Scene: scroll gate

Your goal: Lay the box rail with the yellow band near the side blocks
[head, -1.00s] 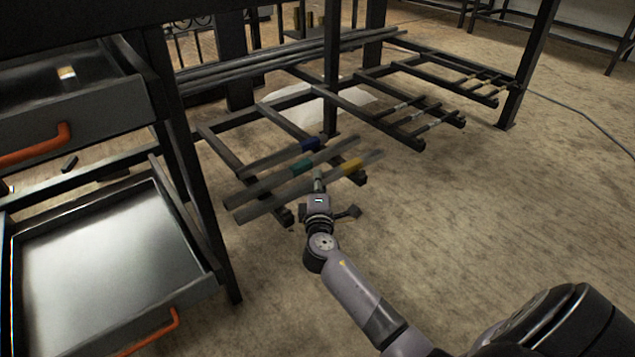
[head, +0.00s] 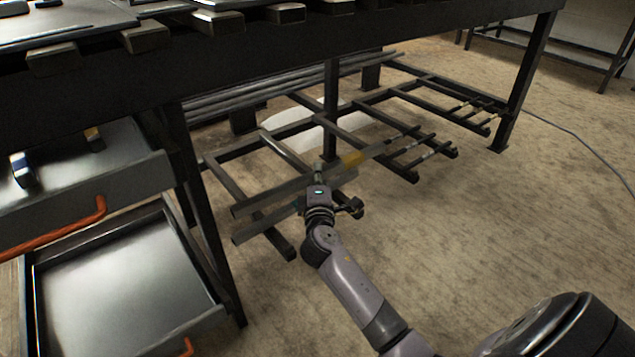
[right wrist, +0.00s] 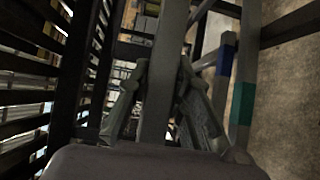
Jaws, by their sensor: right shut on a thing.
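The box rail with the yellow band (head: 352,158) is a long dark grey bar, slanting across the middle of the head view above the lower rack. My right gripper (head: 319,174) is shut on this rail, left of its yellow band. In the right wrist view the held rail (right wrist: 160,85) runs between the two fingers; its band does not show there. A rail with a blue band (right wrist: 226,58) and one with a teal band (right wrist: 241,103) lie to its right. I cannot tell which things are the side blocks. My left gripper is not in view.
The dark lower rack (head: 232,180) lies under the bench, whose leg (head: 330,110) stands just behind my gripper. Two open drawers with orange handles (head: 100,206) are at the left. Metal bar ends (head: 145,37) project from the bench top.

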